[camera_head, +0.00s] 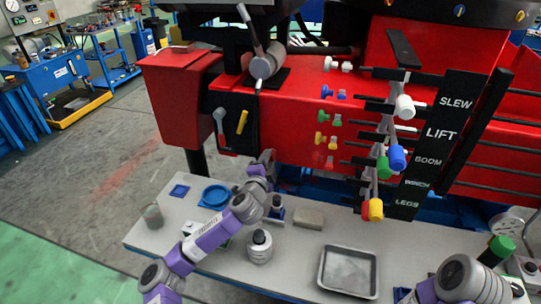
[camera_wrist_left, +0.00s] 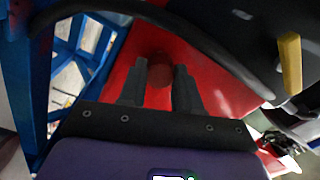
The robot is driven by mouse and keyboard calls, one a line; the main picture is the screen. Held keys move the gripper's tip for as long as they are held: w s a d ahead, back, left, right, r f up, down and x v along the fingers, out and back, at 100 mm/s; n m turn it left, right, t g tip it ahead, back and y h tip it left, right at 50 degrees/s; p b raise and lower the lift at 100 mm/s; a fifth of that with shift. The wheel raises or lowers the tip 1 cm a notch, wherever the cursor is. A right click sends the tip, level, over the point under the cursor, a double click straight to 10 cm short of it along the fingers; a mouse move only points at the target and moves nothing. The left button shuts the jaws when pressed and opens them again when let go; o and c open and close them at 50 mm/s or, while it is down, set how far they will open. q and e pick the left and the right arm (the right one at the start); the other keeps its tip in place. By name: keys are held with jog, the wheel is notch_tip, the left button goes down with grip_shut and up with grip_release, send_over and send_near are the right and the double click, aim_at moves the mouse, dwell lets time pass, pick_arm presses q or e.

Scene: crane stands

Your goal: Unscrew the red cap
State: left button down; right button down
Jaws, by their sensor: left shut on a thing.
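The red cap (camera_wrist_left: 160,70) shows in the left wrist view as a dark red round piece against the red machine body (camera_wrist_left: 205,92). My left gripper (camera_wrist_left: 160,88) has one dark finger on each side of it and is shut on it. In the head view, my left arm reaches from the lower left over the table, and its end (camera_head: 267,158) is up against the lower edge of the red machine body (camera_head: 300,110). The cap cannot be made out in the head view. Part of my right arm (camera_head: 460,280) shows at the lower right; its gripper is out of view.
The grey table (camera_head: 205,185) holds a metal tray (camera_head: 347,272), a blue dish (camera_head: 215,196), a bottle (camera_head: 259,247) and a beige block (camera_head: 308,217). Levers with coloured knobs (camera_head: 397,158) stick out at right. A yellow handle (camera_wrist_left: 290,62) is right of the gripper.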

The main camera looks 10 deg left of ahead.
pick_arm(q)
jog(key=n, duration=0.3)
jog(key=shift+d+f, duration=0.15)
jog(key=shift+f, duration=0.1)
jog(key=c, duration=0.7)
grip_release()
jog(key=shift+r, duration=0.15)
jog(key=shift+c, duration=0.8)
